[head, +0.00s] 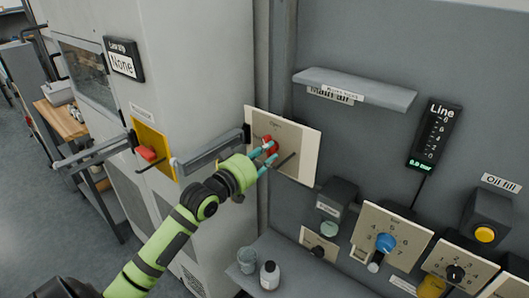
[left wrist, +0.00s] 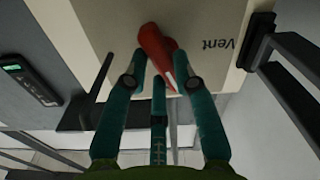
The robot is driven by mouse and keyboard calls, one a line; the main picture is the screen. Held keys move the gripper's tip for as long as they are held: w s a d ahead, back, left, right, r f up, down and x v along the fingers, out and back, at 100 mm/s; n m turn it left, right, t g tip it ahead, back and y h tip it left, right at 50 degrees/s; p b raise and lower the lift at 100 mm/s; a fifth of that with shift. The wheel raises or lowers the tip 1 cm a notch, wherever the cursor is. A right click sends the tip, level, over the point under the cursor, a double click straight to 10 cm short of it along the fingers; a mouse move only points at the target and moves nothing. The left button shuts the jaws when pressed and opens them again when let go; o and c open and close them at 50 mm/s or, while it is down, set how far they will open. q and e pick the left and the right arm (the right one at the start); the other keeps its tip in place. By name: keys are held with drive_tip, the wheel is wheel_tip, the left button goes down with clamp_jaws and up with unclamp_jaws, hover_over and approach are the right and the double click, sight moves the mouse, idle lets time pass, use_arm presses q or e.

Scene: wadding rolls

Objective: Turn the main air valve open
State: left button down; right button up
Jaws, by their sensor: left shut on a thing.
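The red valve handle (head: 271,141) sits on a cream panel (head: 305,150) on the grey wall, below and left of a "Main air" label (head: 328,95). The panel's small lettering is too blurred to read in the head view. In the left wrist view the red handle (left wrist: 154,45) stands out from the panel (left wrist: 105,18), and "Vent" is printed beside it. My left gripper (head: 265,153) is shut on the red handle, its teal fingers around it; they also show in the left wrist view (left wrist: 160,76). My right gripper is not in view.
A yellow plate with a red switch (head: 147,153) and grey bar handles are left of the panel. A small shelf (head: 355,90) juts out above it. A blue knob (head: 385,242) is at lower right. A bottle (head: 270,275) and cup (head: 247,260) stand below.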

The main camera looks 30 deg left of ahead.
use_arm(q)
drive_tip(key=m, duration=0.4)
drive_tip(key=shift+f+p, duration=0.1)
drive_tip(key=shift+p, duration=0.2)
drive_tip(key=shift+m, duration=0.3)
drive_tip(key=c, duration=1)
unclamp_jaws()
drive_tip(key=s, duration=0.8)
drive_tip(key=s+a, duration=0.1)
drive_tip(key=s, duration=0.3)
